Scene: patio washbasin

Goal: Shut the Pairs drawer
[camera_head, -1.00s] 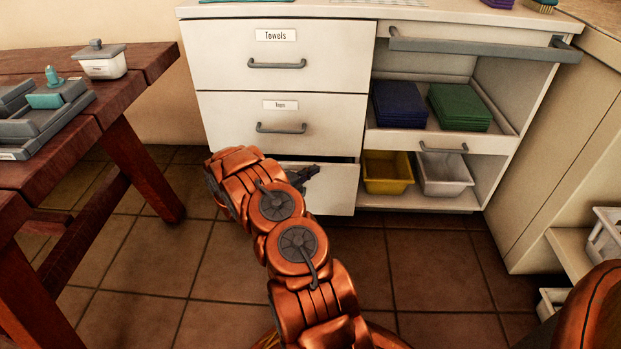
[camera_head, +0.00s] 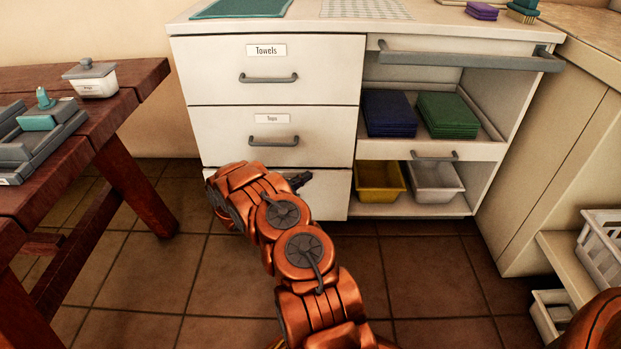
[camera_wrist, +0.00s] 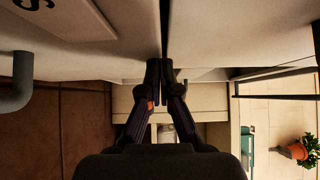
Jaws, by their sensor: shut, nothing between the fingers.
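The bottom drawer (camera_head: 328,195) of the white cabinet sits under the Towels drawer (camera_head: 265,70) and a middle drawer (camera_head: 275,137). Its front looks flush or nearly flush with them; its own label and handle are hidden behind my arm in the head view. My gripper (camera_wrist: 166,68) is shut and empty, its fingertips at or very close to a white panel near a narrow vertical seam. In the head view only a dark bit of my gripper (camera_head: 299,180) shows, at the bottom drawer's front. Contact cannot be told for certain.
A grey rail (camera_head: 470,56) juts out at the cabinet's upper right. Open shelves hold blue towels (camera_head: 388,112), green towels (camera_head: 447,114), a yellow bin (camera_head: 380,180) and a white bin (camera_head: 433,182). A wooden table (camera_head: 130,130) stands left. Tiled floor in front is clear.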

